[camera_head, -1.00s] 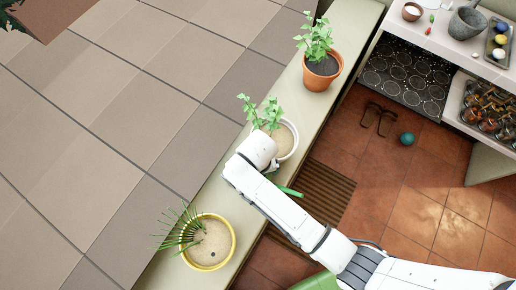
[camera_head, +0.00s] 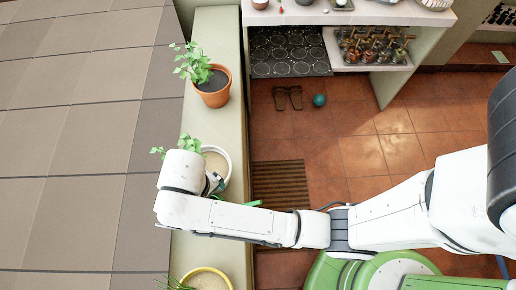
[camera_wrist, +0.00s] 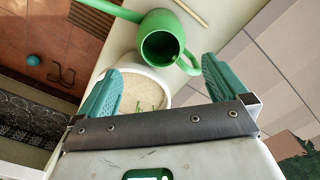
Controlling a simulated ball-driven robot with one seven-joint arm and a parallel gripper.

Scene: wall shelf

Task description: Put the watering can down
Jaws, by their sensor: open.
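The green watering can (camera_wrist: 158,22) is at the top of the wrist view, with its dark round opening facing me. Its spout reaches to the left and its handle to the lower right. It appears to stand on the pale ledge (camera_head: 215,30), beside the white pot (camera_wrist: 130,82). In the head view only a green strip of the can (camera_head: 246,203) shows past my arm. My gripper (camera_wrist: 160,66) is open, its teal fingers apart with the can beyond them. The right fingertip is close to the can's handle; I cannot tell whether they touch.
On the ledge stand a terracotta pot (camera_head: 214,98) with a leafy plant, the white pot with a plant, and a yellow-rimmed pot (camera_head: 207,271) at the bottom. A white shelf unit (camera_head: 330,14), brown sandals (camera_head: 288,98) and a teal ball (camera_head: 319,100) are to the right.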

